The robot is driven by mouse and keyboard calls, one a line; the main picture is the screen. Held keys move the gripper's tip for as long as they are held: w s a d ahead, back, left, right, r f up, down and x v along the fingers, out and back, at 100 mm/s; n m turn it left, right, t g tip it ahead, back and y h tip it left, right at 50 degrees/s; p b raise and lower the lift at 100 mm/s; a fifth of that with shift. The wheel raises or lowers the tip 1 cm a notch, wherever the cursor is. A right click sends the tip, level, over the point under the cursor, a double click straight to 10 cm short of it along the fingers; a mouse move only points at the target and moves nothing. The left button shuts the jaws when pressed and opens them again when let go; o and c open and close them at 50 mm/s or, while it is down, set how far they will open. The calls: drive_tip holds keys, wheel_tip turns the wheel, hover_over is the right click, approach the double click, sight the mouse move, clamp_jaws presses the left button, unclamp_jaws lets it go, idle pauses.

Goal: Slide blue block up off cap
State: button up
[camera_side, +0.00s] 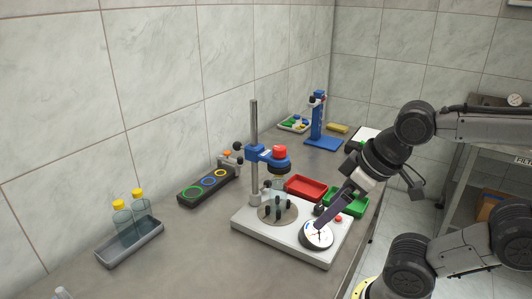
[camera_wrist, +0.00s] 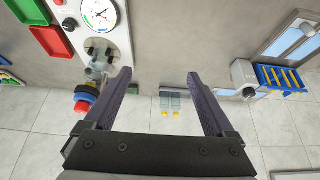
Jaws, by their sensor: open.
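The blue block (camera_side: 265,154) sits on an upright grey post above a white base and carries a red knob (camera_side: 280,152). Below it is a dark round cap-like part (camera_side: 279,166) over a clear jar (camera_side: 278,184); their exact contact is too small to tell. My gripper (camera_side: 323,212) points down and left in the side view, its fingertips in front of the base near the gauge, to the right of the block. In the wrist view, my gripper (camera_wrist: 159,75) is open with nothing between its fingers. The blue block (camera_wrist: 87,95) lies outside the left finger there.
The white base (camera_side: 265,245) carries a round gauge (camera_side: 316,235) and a disc with dark pegs. A red tray (camera_side: 307,188) and a green tray (camera_side: 347,202) stand behind. A black ringed holder (camera_side: 208,186) and a tray of yellow-capped bottles (camera_side: 130,243) are left. Front table surface is clear.

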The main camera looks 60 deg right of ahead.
drive_tip(key=shift+c, duration=1.2)
drive_tip(key=shift+s+m, duration=0.1)
drive_tip(key=shift+m, duration=0.3)
drive_tip(key=w+d+r+m+g+h, duration=0.25)
drive_tip(key=w+d+r+h, duration=0.25)
drive_tip(key=w+d, duration=0.3)
drive_tip(key=w+d+r+m+g+h, duration=0.1)
drive_tip(key=w+d+r+m+h, duration=0.45)
drive_tip(key=w, duration=0.45)
drive_tip(key=w+f+n+h, duration=0.2)
drive_tip(key=w+f+h, duration=0.2)
drive_tip(key=w, duration=0.8)
drive_tip(key=w+a+f+n+t, duration=0.25)
drive_tip(key=w+f, duration=0.45)
drive_tip(key=f, duration=0.4)
drive_tip(key=shift+n+g+h, duration=0.25)
drive_tip(key=shift+n+g, duration=0.05)
drive_tip(key=shift+n, duration=0.15)
drive_tip(key=x, duration=1.3)
drive_tip(key=shift+s+d+f, duration=0.15)
drive_tip(key=shift+d+f, duration=0.05)
drive_tip(key=shift+d, duration=0.05)
